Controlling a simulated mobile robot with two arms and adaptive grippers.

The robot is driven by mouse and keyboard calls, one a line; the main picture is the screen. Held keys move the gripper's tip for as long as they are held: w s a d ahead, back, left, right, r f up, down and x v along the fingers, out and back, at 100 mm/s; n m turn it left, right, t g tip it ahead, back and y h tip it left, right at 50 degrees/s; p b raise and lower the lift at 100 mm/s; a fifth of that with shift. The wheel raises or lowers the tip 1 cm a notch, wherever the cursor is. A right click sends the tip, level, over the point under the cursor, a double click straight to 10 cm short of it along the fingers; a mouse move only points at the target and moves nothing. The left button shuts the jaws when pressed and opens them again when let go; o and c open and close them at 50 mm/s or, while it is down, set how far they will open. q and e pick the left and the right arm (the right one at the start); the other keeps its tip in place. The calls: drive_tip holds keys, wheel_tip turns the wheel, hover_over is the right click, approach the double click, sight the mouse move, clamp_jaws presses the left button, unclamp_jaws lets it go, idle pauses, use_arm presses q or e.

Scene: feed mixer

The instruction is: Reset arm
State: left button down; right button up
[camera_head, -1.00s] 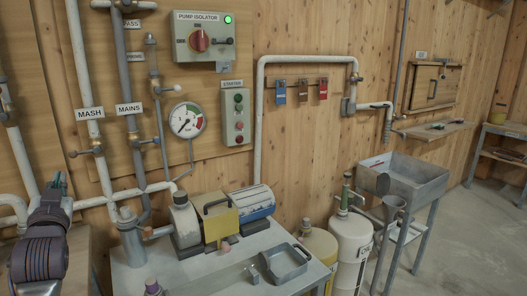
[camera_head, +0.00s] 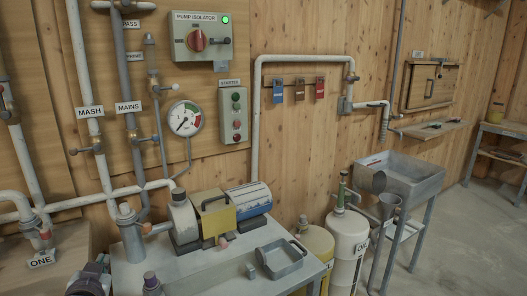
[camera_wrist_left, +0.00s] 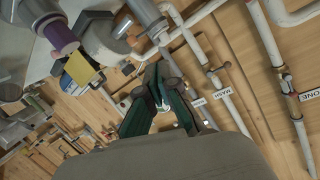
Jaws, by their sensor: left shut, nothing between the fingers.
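My left gripper (camera_head: 93,277) shows only in part at the bottom left edge of the head view, in front of the bench and below the label ONE. In the left wrist view its two dark green fingers (camera_wrist_left: 158,88) are together, with nothing held between them. The wrist view is tilted; pipes and the labels MASH and MAINS lie beyond the fingers. My right gripper is in neither view.
A grey bench (camera_head: 210,268) holds a pump with a yellow guard (camera_head: 215,216) and a metal tray (camera_head: 281,258). Pipes (camera_head: 92,125) and a gauge (camera_head: 184,118) line the wall. Cylinders (camera_head: 347,245) and a sink (camera_head: 402,178) stand right.

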use_arm(q)
drive_tip(key=s+d+f+m+g+h, duration=0.1)
drive_tip(key=s+d+f+g, duration=0.1)
drive_tip(key=s+d+f, duration=0.35)
drive_tip(key=s+d+f+g+h, duration=0.2)
drive_tip(key=s+f, duration=0.4)
drive_tip(key=f, duration=0.2)
drive_tip(key=s+d+f+g+h, duration=0.1)
drive_tip(key=s+d+f+g, duration=0.3)
drive_tip(key=s, duration=0.5)
drive_tip(key=s+d+f+g+h, duration=0.1)
drive_tip(key=s+d+f+g, duration=0.2)
drive_tip(key=s+d+f, duration=0.5)
drive_tip(key=s+a+f+m+g, duration=0.1)
drive_tip(key=s+a+f, duration=0.1)
drive_tip(key=f, duration=1)
drive_tip(key=s+a+f, duration=0.1)
drive_tip(key=f, duration=1)
drive_tip(key=s+a+f+g, duration=0.1)
drive_tip(key=s+a+f, duration=0.2)
drive_tip(key=s+f, duration=1.3)
drive_tip(key=shift+s+a, duration=0.15)
drive_tip(key=shift+s, duration=0.25)
drive_tip(key=shift+w, duration=0.1)
